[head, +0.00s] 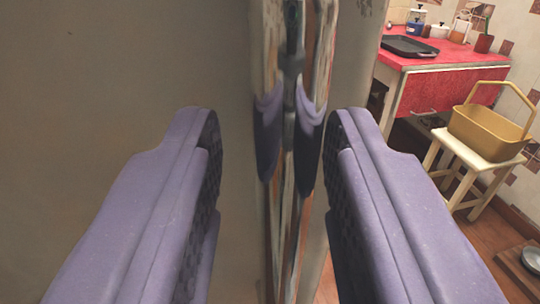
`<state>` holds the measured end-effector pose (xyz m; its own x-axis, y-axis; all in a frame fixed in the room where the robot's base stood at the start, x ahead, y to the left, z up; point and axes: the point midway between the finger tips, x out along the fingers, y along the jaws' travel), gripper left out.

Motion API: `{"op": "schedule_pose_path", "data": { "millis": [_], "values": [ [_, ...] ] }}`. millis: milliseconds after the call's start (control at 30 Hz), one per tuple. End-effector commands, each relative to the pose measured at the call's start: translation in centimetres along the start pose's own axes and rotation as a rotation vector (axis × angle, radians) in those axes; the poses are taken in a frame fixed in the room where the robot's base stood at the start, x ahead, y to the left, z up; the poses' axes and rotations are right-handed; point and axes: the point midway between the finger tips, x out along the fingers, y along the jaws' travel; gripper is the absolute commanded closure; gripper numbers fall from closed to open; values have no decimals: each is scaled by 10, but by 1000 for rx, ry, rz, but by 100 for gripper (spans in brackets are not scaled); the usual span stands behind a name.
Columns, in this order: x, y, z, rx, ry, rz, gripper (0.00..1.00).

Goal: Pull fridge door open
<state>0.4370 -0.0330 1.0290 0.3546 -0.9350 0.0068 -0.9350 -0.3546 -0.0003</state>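The fridge door (120,70) is a plain beige-grey surface that fills the left of the head view and continues as a narrow strip right of the handle. The handle (291,215) looks like a shiny upright bar with grey, white and rust-brown streaks. Purple patches on it look like reflections of my fingers. My gripper (272,115) is open, its two purple fingers wide apart, one left and one right of the handle in the picture. I see no contact; the depth between fingertips and handle is hard to tell. No opening of the door shows.
At the right stands a red-covered counter (433,92) with a black tray (410,46) and several jars and pots. A yellow basket (490,132) sits on a white stool (458,150). A metal bowl (532,260) is low at the right edge. Some wooden floor is bare.

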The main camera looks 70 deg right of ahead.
Motion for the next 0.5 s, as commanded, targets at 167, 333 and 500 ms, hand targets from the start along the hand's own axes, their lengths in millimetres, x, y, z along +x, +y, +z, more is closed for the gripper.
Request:
{"op": "schedule_pose_path", "data": {
  "millis": [167, 333, 500],
  "values": [
    [0, 1, 1, -2, -2, 2, 60],
    [-3, 1, 1, -3, -3, 1, 60],
    [-29, 0, -2, -4, -2, -2, 60]
  ]
}}
